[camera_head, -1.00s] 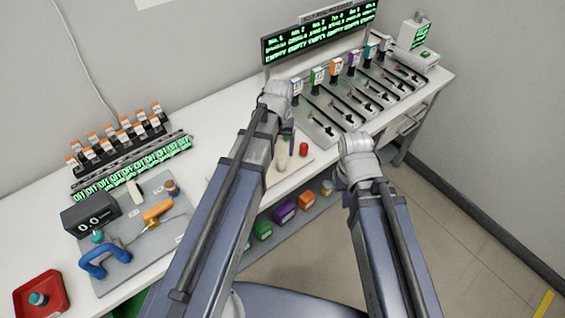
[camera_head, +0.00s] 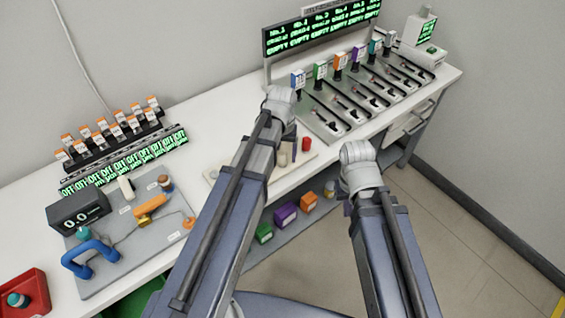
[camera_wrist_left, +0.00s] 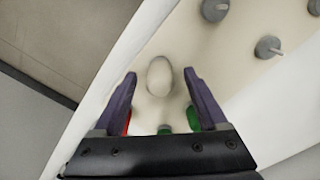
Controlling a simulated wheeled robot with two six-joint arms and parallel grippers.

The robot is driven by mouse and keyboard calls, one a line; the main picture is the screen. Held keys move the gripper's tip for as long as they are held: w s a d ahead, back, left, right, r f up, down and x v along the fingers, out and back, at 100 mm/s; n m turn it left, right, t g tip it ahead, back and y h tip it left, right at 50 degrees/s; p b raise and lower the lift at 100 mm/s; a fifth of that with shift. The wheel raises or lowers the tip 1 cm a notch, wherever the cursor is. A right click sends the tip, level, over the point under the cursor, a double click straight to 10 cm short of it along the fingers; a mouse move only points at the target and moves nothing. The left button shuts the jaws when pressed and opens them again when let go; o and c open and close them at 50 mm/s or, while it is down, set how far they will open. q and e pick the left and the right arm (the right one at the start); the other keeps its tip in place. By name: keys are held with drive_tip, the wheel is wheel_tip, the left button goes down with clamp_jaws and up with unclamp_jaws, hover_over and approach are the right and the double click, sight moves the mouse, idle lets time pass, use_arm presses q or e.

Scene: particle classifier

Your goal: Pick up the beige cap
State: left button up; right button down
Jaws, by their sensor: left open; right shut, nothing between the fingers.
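The beige cap (camera_wrist_left: 159,84) is an oval, pale thing on the cream board (camera_wrist_left: 222,52) in the left wrist view. My left gripper (camera_wrist_left: 159,72) is open, its two purple-grey fingers on either side of the cap with gaps showing; I cannot tell its height above the board. In the head view a beige thing (camera_head: 283,159) stands on the board just below my left gripper (camera_head: 288,128), partly hidden by my arm. My right gripper (camera_head: 359,152) is at the bench's front edge; its fingers are hidden there.
A red cap (camera_head: 306,144) stands close by on the board. Green pieces (camera_wrist_left: 194,118) lie near the finger bases. Grey pegs (camera_wrist_left: 268,47) stand farther along the board. A row of dispensers (camera_head: 345,95) is behind, a tool mat (camera_head: 125,235) at left.

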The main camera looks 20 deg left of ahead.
use_arm(q)
clamp_jaws()
idle(0.6)
